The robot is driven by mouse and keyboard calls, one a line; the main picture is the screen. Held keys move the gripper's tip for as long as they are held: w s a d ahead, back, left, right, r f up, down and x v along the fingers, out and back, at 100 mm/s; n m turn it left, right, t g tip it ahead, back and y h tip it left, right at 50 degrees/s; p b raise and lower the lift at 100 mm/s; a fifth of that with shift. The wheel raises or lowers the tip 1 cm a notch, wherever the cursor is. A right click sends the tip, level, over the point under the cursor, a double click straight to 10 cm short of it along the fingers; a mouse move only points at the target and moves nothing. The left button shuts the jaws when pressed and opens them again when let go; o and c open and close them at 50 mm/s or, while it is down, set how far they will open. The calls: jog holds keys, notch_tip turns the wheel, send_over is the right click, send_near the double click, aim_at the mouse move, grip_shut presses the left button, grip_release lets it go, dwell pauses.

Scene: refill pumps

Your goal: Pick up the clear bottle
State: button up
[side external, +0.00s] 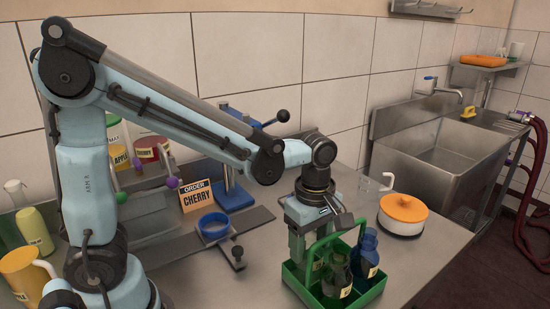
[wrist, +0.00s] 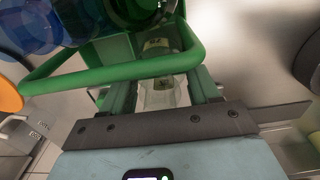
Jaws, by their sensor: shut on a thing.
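The clear bottle (wrist: 163,95) shows in the wrist view between the two fingers of my gripper (wrist: 161,82), which is shut on it. Part of a pale label shows on it. The bottle is at the green carrier (wrist: 110,74), whose handle crosses the wrist view in front of the fingers. In the side external view my gripper (side external: 302,246) points down into the green carrier (side external: 318,299) at its back left. The bottle's base is hidden, so I cannot tell whether it touches the carrier floor.
A dark green bottle (side external: 337,277) and a blue bottle (side external: 365,258) stand in the carrier beside my gripper. A white pot with an orange lid (side external: 403,208) and a clear cup (side external: 372,187) stand behind it. A blue ring clamp (side external: 214,228) is at left.

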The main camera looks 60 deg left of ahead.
jog(key=shift+r, duration=0.1)
notch_tip(320, 180, up, 24)
dwell(1.7)
notch_tip(320, 180, up, 5)
jog(key=s+a+n, duration=0.5)
jog(key=a, duration=0.7)
jog(key=s+a+n, duration=0.4)
jog(key=s+a, duration=0.1)
jog(key=a, duration=0.8)
notch_tip(320, 180, down, 25)
jog(key=shift+w+d+r, duration=0.15)
jog(key=shift+w+r, duration=0.05)
